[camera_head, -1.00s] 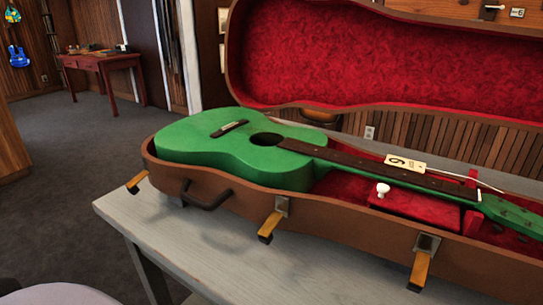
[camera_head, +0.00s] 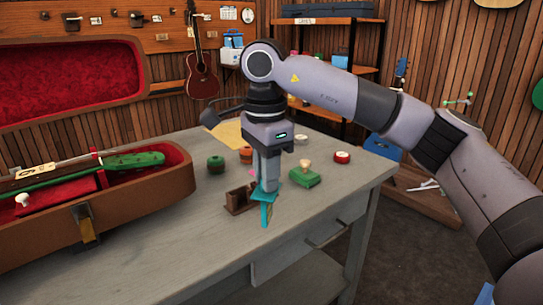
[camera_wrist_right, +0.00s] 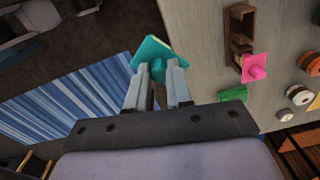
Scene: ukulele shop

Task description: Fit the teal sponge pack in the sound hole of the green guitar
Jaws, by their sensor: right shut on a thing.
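My right gripper (camera_head: 265,190) is shut on the teal sponge pack (camera_head: 264,197) and holds it above the front edge of the bench. The pack (camera_wrist_right: 152,54) also shows between the fingertips (camera_wrist_right: 158,75) in the right wrist view. The green guitar (camera_head: 133,162) lies in the open red-lined case at the left of the head view. Only its headstock and part of its neck show there; its body and sound hole are outside the view. My left gripper is not in view.
A small brown wooden holder (camera_head: 239,199) stands beside my right gripper, with a pink piece (camera_wrist_right: 257,68) in it. The case wall (camera_head: 140,207) borders the left.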

